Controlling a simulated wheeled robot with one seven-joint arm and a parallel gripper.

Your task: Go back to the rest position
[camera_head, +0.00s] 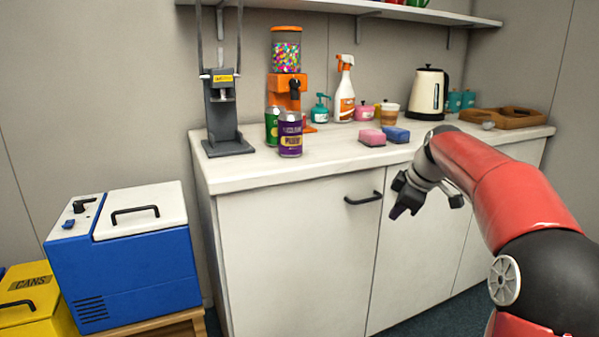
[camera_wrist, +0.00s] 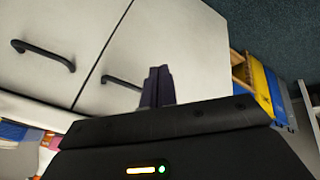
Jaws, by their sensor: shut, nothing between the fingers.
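My gripper (camera_head: 404,205) hangs in front of the white cabinet doors in the head view, below the counter's front edge. It touches nothing that I can see. In the wrist view its fingers (camera_wrist: 157,86) are together and empty, with the cabinet doors behind them. My red arm reaches in from the right side of the head view.
The white counter (camera_head: 250,174) carries a grey can crusher (camera_head: 222,110), a purple can (camera_head: 290,135), a green can (camera_head: 271,126), two sponges, a spray bottle (camera_head: 344,90) and a kettle (camera_head: 428,92). A blue cooler (camera_head: 130,270) and yellow cans bin (camera_head: 35,295) stand left.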

